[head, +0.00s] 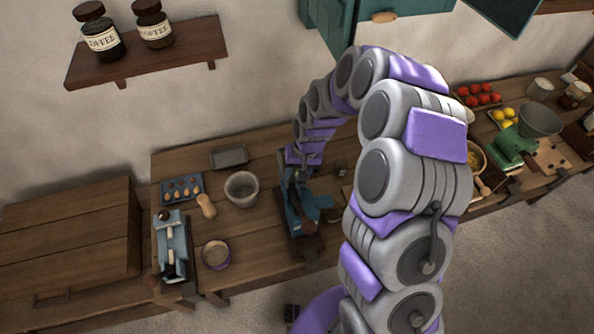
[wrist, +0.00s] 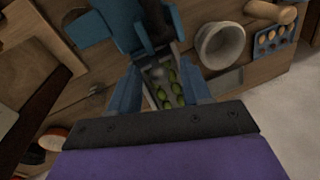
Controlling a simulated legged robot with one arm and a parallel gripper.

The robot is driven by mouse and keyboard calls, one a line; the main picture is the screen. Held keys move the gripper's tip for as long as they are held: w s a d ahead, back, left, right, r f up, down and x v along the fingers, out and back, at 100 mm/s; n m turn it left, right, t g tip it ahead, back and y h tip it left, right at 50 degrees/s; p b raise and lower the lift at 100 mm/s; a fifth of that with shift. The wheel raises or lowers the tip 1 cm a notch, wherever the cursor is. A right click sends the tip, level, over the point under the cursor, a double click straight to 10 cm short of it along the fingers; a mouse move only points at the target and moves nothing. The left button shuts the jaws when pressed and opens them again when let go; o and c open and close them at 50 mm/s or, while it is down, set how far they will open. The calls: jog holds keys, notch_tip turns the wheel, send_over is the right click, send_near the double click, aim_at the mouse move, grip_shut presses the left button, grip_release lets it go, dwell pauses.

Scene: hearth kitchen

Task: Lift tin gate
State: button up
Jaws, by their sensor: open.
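A blue device (head: 308,210) with a dark base stands on the bench in the head view, partly covered by my arm. In the wrist view its blue body (wrist: 122,22) is at the top. A narrow grey tin or channel (wrist: 163,83) holding several green pieces lies below it. My gripper (wrist: 162,76) is open, with its two blue-grey fingers on either side of this channel. In the head view my gripper (head: 296,174) is just over the device. I cannot tell which part is the gate, or whether the fingers touch it.
A grey bowl (head: 241,189) and a blue tray of brown pieces (head: 182,188) stand left of the device. A second blue-grey device (head: 172,246) and a small round bowl (head: 216,254) stand nearer the front. A wooden shelf (head: 146,52) with jars hangs above.

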jog(key=shift+c, duration=0.2)
grip_shut()
